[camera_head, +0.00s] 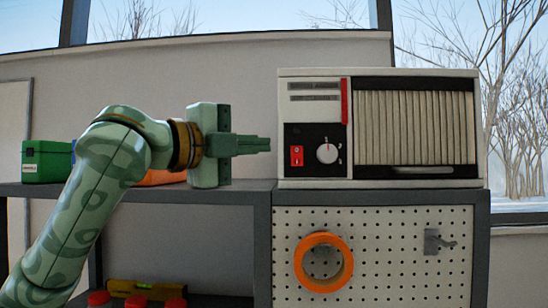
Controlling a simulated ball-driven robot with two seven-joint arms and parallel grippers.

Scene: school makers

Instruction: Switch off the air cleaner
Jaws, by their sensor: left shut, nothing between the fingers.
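The air cleaner (378,75) is a cream and black box with a pleated front grille, standing on top of the bench at the right. Its black control panel at the left of its front carries a red rocker switch (296,156) and a round white dial (327,153). My left gripper (268,145) comes in from the left, shut and empty. In the picture its fingertips point at the panel and end a little left of the red switch. I cannot tell the exact gap in depth. My right gripper is not in view.
The grey bench top (240,186) runs under the air cleaner. A green box (46,161) and an orange object (160,178) sit at the left. An orange tape ring (323,286) hangs on the pegboard (400,280). A yellow level (146,289) and red-topped items lie below.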

